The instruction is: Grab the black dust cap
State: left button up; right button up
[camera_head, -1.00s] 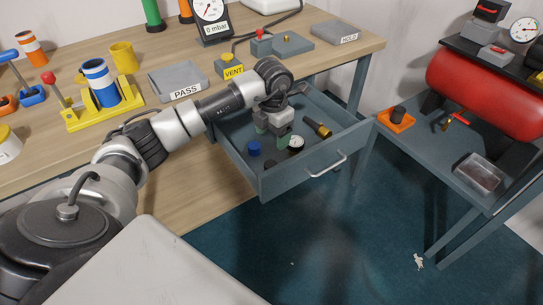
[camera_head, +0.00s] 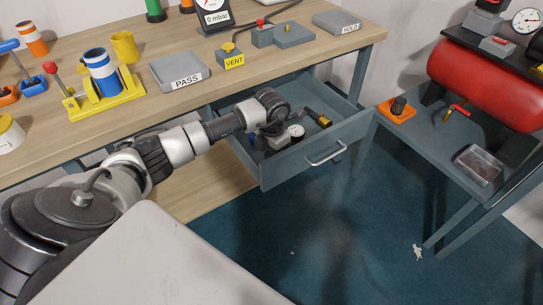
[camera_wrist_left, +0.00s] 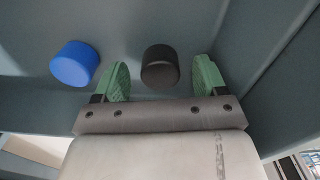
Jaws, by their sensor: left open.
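The black dust cap (camera_wrist_left: 160,66) lies on the floor of the open drawer in the left wrist view, between the two green fingers of my left gripper (camera_wrist_left: 163,82). In the head view my left gripper (camera_head: 272,140) reaches down into the drawer (camera_head: 290,168) and hides the black cap there. A blue cap (camera_wrist_left: 74,64) stands just outside the left finger. My right gripper is not in view.
A round gauge (camera_head: 296,131) and a brass-ended dark tool (camera_head: 324,121) lie in the drawer, right of the gripper. The drawer walls are close around. The workbench (camera_head: 130,107) with a PASS tray (camera_head: 165,62) is behind and above the drawer.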

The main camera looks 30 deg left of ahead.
pick_arm(q)
jog(key=c, duration=1)
jog(key=shift+r, duration=0.15)
